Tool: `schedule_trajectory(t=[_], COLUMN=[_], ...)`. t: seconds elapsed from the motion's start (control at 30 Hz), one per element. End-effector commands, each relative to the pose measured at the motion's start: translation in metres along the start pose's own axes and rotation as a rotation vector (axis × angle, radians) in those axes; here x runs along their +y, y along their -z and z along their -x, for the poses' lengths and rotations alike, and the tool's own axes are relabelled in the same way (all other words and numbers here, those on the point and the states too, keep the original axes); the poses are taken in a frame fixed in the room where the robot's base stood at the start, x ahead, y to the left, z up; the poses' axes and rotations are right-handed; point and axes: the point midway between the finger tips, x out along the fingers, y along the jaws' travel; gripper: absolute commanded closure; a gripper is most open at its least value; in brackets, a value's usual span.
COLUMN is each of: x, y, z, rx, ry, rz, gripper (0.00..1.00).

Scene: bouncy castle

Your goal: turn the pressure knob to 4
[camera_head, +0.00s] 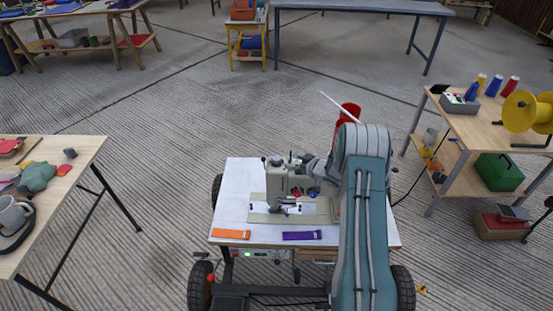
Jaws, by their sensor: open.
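A beige-grey sewing machine (277,179) stands on a light cloth-covered wheeled table, just left of my arm. Its pale bed (262,217) runs along the tabletop. The pressure knob and its number marks are too small to make out. My teal-and-grey arm rises from the bottom and bends over behind the table's right side. My gripper (304,164) is partly visible at the upper right of the machine head, close to it; it is open. I cannot tell whether it touches the machine or is around the knob. My arm hides the machine's right end.
An orange strip (231,234) and a purple strip (302,235) lie on the wheeled table's near edge (270,243). A red object (350,110) shows behind my arm. Wooden workbenches stand left (88,150) and right (425,99). Concrete floor beyond the table is clear.

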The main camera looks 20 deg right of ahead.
Motion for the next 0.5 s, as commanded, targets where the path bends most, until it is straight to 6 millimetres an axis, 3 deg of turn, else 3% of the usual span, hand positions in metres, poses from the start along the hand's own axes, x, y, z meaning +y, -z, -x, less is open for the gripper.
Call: schedule_trajectory(t=[0.17, 0.5], x=[-0.001, -0.004], y=[-0.005, -0.007], z=[0.002, -0.054], rx=[-0.020, -0.019], ry=[0.031, 0.033], rz=[0.009, 0.011], gripper=[0.19, 0.19])
